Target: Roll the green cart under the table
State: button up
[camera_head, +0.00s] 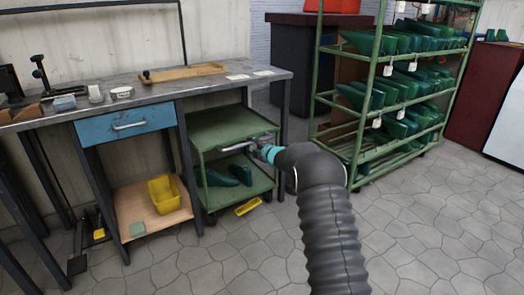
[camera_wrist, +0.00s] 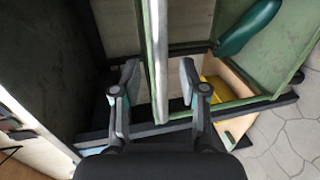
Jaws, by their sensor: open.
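The green cart (camera_head: 222,125) stands at the right-hand bay of the table (camera_head: 215,86), its upper shelf lying below the level of the tabletop. How deep it sits is hard to judge. Green shoe lasts lie on its lower shelf (camera_head: 257,184); one green last (camera_wrist: 250,27) shows in the wrist view. My gripper (camera_head: 262,148) is at the cart's front, by its pale handle bar (camera_head: 230,147). In the wrist view my gripper (camera_wrist: 160,78) is open, with the bar (camera_wrist: 158,50) between its fingers and gaps on both sides. My arm hides part of the cart's right front.
A blue drawer (camera_head: 126,124) and a low shelf with a yellow bin (camera_head: 164,194) are left of the cart. A yellow piece (camera_head: 248,206) lies near the cart's base. A green rack (camera_head: 357,145) of lasts stands right. The front floor is clear.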

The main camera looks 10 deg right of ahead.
jog(key=v, duration=0.7)
jog(key=shift+s+d, duration=0.15)
jog(key=shift+s, duration=0.2)
jog(key=shift+r, duration=0.1)
